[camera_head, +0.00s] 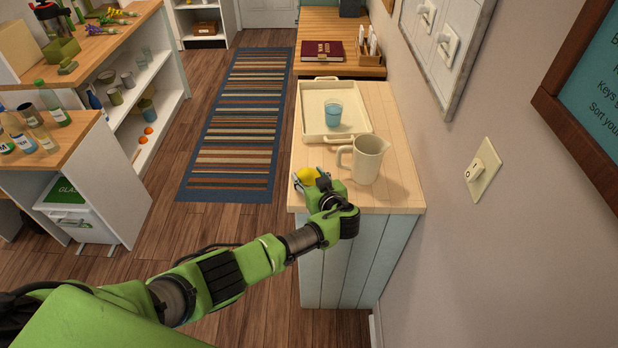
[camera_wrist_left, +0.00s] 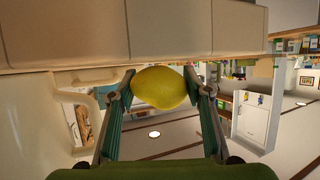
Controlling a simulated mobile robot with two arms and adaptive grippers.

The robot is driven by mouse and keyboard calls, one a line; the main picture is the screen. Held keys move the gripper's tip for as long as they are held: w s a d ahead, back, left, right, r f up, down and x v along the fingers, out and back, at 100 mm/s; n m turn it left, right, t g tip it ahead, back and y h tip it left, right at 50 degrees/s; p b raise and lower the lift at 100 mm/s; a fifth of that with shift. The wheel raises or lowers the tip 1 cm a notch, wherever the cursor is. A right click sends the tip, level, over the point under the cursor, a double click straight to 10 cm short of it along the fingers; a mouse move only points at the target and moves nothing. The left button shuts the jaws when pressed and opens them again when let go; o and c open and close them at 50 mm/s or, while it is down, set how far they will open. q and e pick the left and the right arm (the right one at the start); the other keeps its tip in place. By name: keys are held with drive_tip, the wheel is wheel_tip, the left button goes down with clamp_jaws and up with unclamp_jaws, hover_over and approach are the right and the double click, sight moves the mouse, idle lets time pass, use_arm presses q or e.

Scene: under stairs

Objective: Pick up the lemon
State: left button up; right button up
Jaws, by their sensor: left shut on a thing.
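The yellow lemon (camera_head: 307,175) is at the near left corner of the wooden-topped cabinet (camera_head: 400,187). My left gripper (camera_head: 318,184) is at the same corner, shut on the lemon. In the left wrist view the lemon (camera_wrist_left: 160,88) sits between the two fingertips of my left gripper (camera_wrist_left: 161,92), with a finger against each side. The head view does not clearly show whether the lemon touches the cabinet top. My right gripper is in neither view.
A cream pitcher (camera_head: 367,160) stands just right of my left gripper. Behind it is a cream tray (camera_head: 312,98) with a blue cup (camera_head: 333,113). A wall with a switch plate (camera_head: 483,172) is on the right. A striped rug (camera_head: 240,120) covers open floor on the left.

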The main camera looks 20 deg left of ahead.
sight(311, 170)
use_arm(q)
drive_tip(key=shift+r+b, duration=0.35)
drive_tip(key=shift+r, duration=0.3)
drive_tip(key=s+d+r+b, duration=0.2)
drive_tip(key=s+r, duration=0.3)
drive_tip(key=s, duration=0.1)
drive_tip(key=s+d+r+b, duration=0.2)
drive_tip(key=s+d+r, duration=0.1)
drive_tip(key=s+r, duration=0.3)
drive_tip(key=shift+s+d+r+b, duration=0.15)
drive_tip(key=shift+s+d+b, duration=0.15)
drive_tip(key=shift+s, duration=0.15)
